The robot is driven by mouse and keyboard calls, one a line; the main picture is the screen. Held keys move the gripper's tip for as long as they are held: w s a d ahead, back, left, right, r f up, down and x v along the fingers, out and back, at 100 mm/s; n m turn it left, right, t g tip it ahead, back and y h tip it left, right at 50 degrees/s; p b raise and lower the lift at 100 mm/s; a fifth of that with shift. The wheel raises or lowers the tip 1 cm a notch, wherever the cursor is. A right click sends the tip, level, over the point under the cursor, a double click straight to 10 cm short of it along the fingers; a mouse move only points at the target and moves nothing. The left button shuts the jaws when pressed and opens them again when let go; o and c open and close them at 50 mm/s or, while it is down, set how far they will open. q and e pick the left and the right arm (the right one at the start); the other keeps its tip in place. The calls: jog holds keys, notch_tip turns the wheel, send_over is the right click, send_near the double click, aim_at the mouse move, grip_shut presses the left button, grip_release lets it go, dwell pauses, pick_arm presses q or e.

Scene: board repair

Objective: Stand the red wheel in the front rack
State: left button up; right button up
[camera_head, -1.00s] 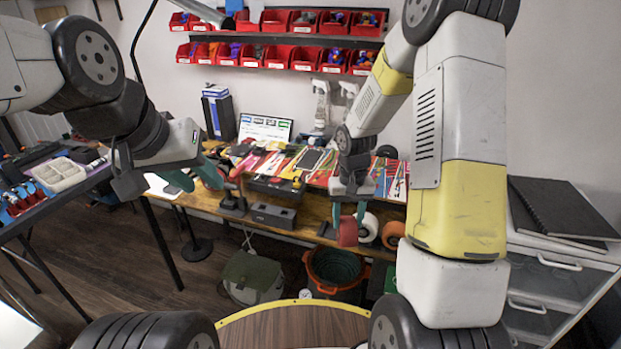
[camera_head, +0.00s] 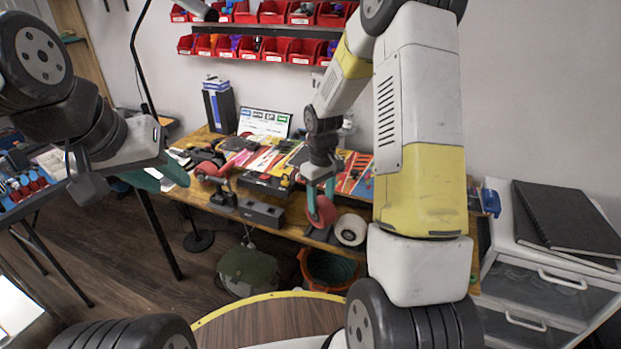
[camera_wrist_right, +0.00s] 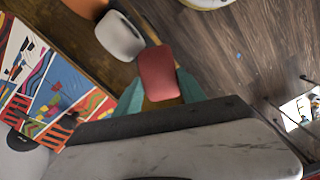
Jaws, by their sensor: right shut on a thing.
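The red wheel (camera_head: 322,212) is between the teal fingers of my right gripper (camera_head: 320,192), above the front edge of the wooden workbench. The red wheel also shows in the right wrist view (camera_wrist_right: 158,73), with the teal fingers on both sides of it. A white wheel (camera_head: 350,229) stands just right of it near the bench edge, and shows beside it in the wrist view (camera_wrist_right: 120,35). A dark flat piece (camera_head: 322,240) lies below the wheels; I cannot tell if it is the front rack. My left gripper (camera_head: 155,178) is far left, its finger gap unclear.
A dark block with holes (camera_head: 260,213) and a red-and-black tool (camera_head: 212,172) sit on the bench to the left. An orange bucket (camera_head: 328,270) and a green bag (camera_head: 247,270) are below. A white drawer unit (camera_head: 545,262) stands at the right.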

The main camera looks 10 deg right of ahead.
jog(key=n, duration=0.1)
jog(key=w+n, duration=0.1)
jog(key=n, duration=0.1)
jog(key=w+r+n, duration=0.1)
jog(key=n, duration=0.1)
jog(key=shift+w+d, duration=0.15)
jog(key=shift+w, duration=0.1)
jog(key=shift+f, duration=2.85)
jog(key=shift+f, duration=0.5)
jog(key=o, duration=1.5)
jog(key=shift+c, duration=0.5)
jog(key=shift+c, duration=1.1)
